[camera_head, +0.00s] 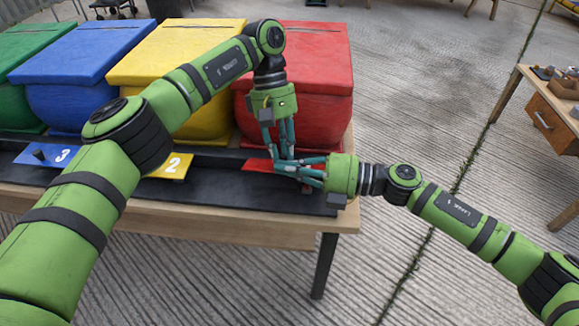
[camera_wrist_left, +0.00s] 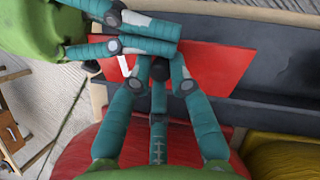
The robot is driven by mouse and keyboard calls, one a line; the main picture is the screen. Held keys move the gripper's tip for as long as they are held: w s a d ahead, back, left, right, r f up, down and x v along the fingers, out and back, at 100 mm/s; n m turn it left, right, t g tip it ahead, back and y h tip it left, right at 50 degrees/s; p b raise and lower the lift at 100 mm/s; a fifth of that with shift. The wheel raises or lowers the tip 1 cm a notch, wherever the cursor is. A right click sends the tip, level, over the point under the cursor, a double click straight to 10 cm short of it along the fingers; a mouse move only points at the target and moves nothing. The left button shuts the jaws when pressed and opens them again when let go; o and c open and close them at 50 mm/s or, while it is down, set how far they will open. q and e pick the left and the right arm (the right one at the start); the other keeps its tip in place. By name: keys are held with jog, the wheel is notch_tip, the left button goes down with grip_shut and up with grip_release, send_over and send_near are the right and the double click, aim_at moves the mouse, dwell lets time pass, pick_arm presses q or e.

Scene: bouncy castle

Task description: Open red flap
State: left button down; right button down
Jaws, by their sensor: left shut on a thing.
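The red flap (camera_head: 258,165) lies in the black strip at the front of the red bin (camera_head: 315,110), with much of it hidden by both grippers. It shows as a red panel (camera_wrist_left: 222,68) with a white mark in the left wrist view; I cannot tell whether it is tilted. My left gripper (camera_head: 284,152) points down over the flap, its fingers closed around a dark knob (camera_wrist_left: 160,71) at the flap. My right gripper (camera_head: 287,168) reaches in from the right, its fingers crossing close to the left fingertips over the flap. I cannot tell its opening.
Yellow (camera_head: 205,125), blue (camera_head: 70,103) and green (camera_head: 20,90) bins stand left of the red one on a wooden table (camera_head: 250,228). A blue flap (camera_head: 62,158) and a yellow flap (camera_head: 168,167) lie before them. A second table (camera_head: 540,100) stands at right; floor between is clear.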

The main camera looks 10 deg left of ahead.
pick_arm(q)
jog(key=shift+s, duration=0.1)
pick_arm(e)
jog(key=shift+w+d+r+m, duration=0.25)
jog(key=shift+w+m, duration=0.15)
jog(key=shift+w, duration=0.2)
pick_arm(q)
jog(key=c, duration=1.4)
grip_release()
pick_arm(e)
jog(key=shift+w, duration=0.1)
jog(key=shift+d, duration=0.1)
jog(key=s+d, duration=0.1)
jog(key=d, duration=0.6)
jog(key=shift+s+d, duration=0.25)
jog(key=shift+s, duration=0.1)
